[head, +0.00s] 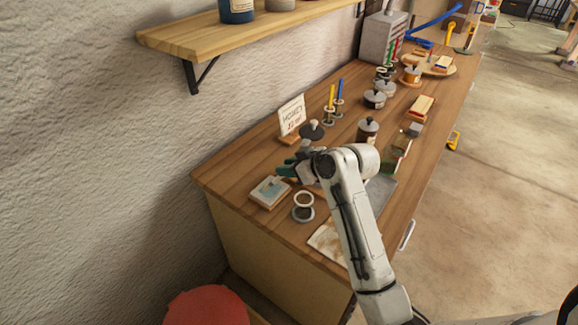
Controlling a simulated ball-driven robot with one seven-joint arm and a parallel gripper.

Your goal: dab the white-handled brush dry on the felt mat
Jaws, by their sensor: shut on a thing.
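My gripper (290,170) is over the left near part of the bench, by the wall side, small and partly hidden by my own wrist. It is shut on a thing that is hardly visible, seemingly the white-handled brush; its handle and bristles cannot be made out. A flat grey sheet (381,191), which looks like the felt mat, lies to the right of my forearm, partly covered by it. My gripper is well to the left of this sheet, not over it. Whether the brush touches anything cannot be told.
A book-like block (269,192) and a small round jar (303,213) with a pale ring stand close to my gripper. A stained pale sheet (326,240) lies at the near edge. A sign (292,115), dark-lidded pots (367,130) and upright sticks stand behind. A shelf (230,33) overhangs the wall.

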